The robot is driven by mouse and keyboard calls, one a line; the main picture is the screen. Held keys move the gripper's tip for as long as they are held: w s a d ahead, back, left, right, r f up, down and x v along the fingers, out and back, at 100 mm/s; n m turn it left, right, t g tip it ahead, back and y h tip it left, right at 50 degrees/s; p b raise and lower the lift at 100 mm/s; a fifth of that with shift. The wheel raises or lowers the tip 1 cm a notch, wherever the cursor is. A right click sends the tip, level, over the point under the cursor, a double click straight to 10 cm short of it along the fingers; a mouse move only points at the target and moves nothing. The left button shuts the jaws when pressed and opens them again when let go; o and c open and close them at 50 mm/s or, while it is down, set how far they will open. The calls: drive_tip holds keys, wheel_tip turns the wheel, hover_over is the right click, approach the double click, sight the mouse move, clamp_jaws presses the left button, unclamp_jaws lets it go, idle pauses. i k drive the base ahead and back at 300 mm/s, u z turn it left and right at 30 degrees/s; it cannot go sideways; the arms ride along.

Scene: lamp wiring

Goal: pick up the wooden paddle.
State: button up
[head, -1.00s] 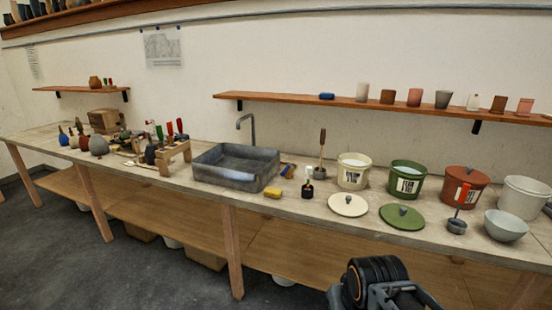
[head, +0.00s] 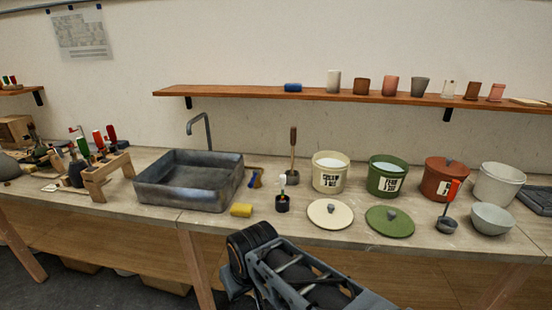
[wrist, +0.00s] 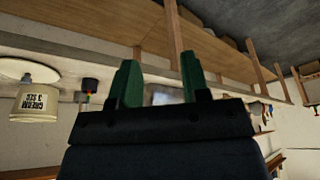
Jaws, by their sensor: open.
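What looks like the wooden paddle (head: 293,145) stands upright at the back of the bench in the head view, to the right of the sink, with its wooden handle up. Its lower end is small and hard to make out. In the wrist view I cannot pick it out for sure. My gripper (wrist: 160,78) shows in the wrist view with its two green fingers apart and nothing seen between them. In the head view my arm is low in front of the bench, and the fingers cannot be made out there.
A grey sink (head: 190,205) is left of the paddle. A small dark pot (head: 282,204) and a yellow sponge (head: 241,210) lie nearer the front. A cream bucket (head: 329,178), green bucket (head: 384,181) and two lids, cream (head: 322,218) and green (head: 375,225), are to the right.

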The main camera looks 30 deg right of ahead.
sight(293, 129)
drive_tip(key=z, duration=0.45)
drive_tip(key=i, duration=1.1)
drive_tip(key=z, duration=0.6)
